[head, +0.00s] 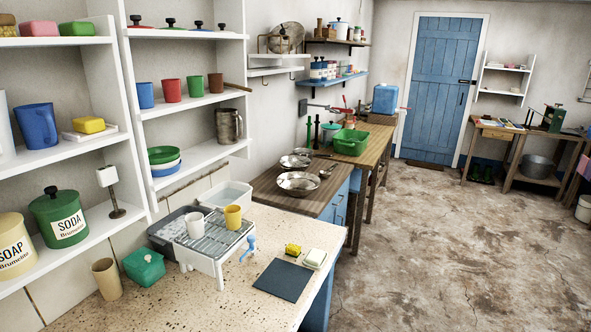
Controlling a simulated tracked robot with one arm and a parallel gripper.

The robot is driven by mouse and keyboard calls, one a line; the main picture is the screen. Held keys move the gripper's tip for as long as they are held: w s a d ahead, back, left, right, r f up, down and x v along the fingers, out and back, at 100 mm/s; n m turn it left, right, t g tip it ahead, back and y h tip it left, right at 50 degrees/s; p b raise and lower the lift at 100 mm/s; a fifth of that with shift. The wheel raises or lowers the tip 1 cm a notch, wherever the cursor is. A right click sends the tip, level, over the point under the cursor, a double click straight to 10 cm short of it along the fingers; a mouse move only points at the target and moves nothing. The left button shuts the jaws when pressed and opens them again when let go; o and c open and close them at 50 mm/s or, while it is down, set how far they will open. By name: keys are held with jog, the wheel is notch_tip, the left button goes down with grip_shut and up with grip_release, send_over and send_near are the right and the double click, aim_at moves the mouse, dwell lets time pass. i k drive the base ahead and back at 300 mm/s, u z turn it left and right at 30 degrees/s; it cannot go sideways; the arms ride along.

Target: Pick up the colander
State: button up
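No vessel shows clear holes at this distance, so I cannot tell for sure which one is the colander. A shiny metal bowl (299,183) sits open side up on the dark wooden counter past the stone worktop. A second, similar metal bowl (294,161) sits just behind it. A green rectangular tub (350,141) stands farther back on the wooden bench. A round metal dish (287,38) leans upright in the rack on the upper wall shelf. My gripper is not in view.
The speckled worktop (230,290) in front holds a white draining rack (208,243) with two cups, a grey basin, a dark mat (283,279), soap and a green box (144,266). White shelves (75,160) rise at left. The stone floor (430,250) at right is clear.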

aim_at(291, 164)
jog(key=k, duration=0.3)
jog(key=z, duration=0.65)
jog(key=i, duration=1.3)
jog(key=z, duration=0.6)
jog(key=i, duration=3.8)
jog(key=u, duration=1)
jog(key=i, duration=1)
jog(key=u, duration=0.8)
